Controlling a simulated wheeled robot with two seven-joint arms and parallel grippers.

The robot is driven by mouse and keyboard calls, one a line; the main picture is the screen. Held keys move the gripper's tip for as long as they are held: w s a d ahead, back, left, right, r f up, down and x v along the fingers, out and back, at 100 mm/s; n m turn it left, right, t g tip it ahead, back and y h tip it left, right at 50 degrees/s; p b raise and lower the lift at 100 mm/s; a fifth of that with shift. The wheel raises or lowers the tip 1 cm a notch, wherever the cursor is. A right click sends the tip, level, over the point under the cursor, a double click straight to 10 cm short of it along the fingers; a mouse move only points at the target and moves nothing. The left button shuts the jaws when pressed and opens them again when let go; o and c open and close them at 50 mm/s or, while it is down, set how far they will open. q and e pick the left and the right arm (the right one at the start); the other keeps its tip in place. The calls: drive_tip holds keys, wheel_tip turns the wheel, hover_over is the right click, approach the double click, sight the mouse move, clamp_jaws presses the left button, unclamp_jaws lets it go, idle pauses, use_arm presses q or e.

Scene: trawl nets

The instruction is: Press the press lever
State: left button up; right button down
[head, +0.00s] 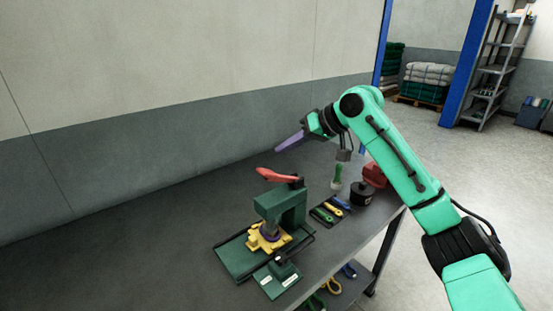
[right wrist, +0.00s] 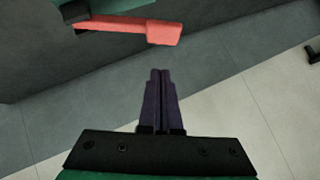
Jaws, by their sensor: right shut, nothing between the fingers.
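The press (head: 281,206) is a dark green frame on the grey bench. Its red press lever (head: 277,176) sticks out to the left from the top, close to level. A yellow piece (head: 267,238) sits under the press head on the green base. My right gripper (head: 281,147) is shut and empty, with purple fingers, above and a little behind the lever in the picture, apart from it. In the right wrist view the shut fingers (right wrist: 160,75) point toward the red lever (right wrist: 150,30), with a gap between. My left gripper is not in view.
A tool tray (head: 328,212) with coloured handles lies right of the press. A black round weight (head: 362,193), a green-handled tool (head: 337,177) and a red object (head: 375,174) stand farther right. The bench (head: 150,245) is clear on the left, up to the wall.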

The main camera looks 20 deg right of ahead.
sight(269, 173)
drive_tip(key=a+f, duration=0.1)
drive_tip(key=f, duration=0.1)
drive_tip(key=a+f+p, duration=0.1)
drive_tip(key=shift+w+a+f, duration=0.1)
drive_tip(key=shift+a+f, duration=0.05)
drive_tip(key=shift+f, duration=0.6)
drive_tip(key=shift+a, duration=0.1)
drive_tip(key=shift+a, duration=0.1)
drive_tip(key=shift+s+a+f+n+h+p, duration=0.25)
drive_tip(key=shift+a+f+h, duration=0.15)
drive_tip(key=shift+f, duration=0.05)
drive_tip(key=shift+s+a+f+n+h+p, duration=0.2)
drive_tip(key=shift+a+f+n+h, duration=0.05)
drive_tip(key=shift+a+f+h, duration=0.2)
drive_tip(key=shift+s+a+f+n+t+h+p, duration=0.15)
drive_tip(key=shift+a+f+n+t+h, duration=0.15)
drive_tip(key=shift+f, duration=0.2)
drive_tip(key=shift+s+a+f+n+t+h+p, duration=0.1)
drive_tip(key=shift+a+f+h+p, duration=0.1)
drive_tip(key=shift+f+h, duration=0.2)
drive_tip(key=shift+s+a+f, duration=0.1)
drive_tip(key=shift+a+f, duration=0.05)
drive_tip(key=shift+f, duration=0.35)
drive_tip(key=shift+s+a+f, duration=0.1)
drive_tip(key=shift+a+f, duration=0.05)
drive_tip(key=shift+f, duration=0.45)
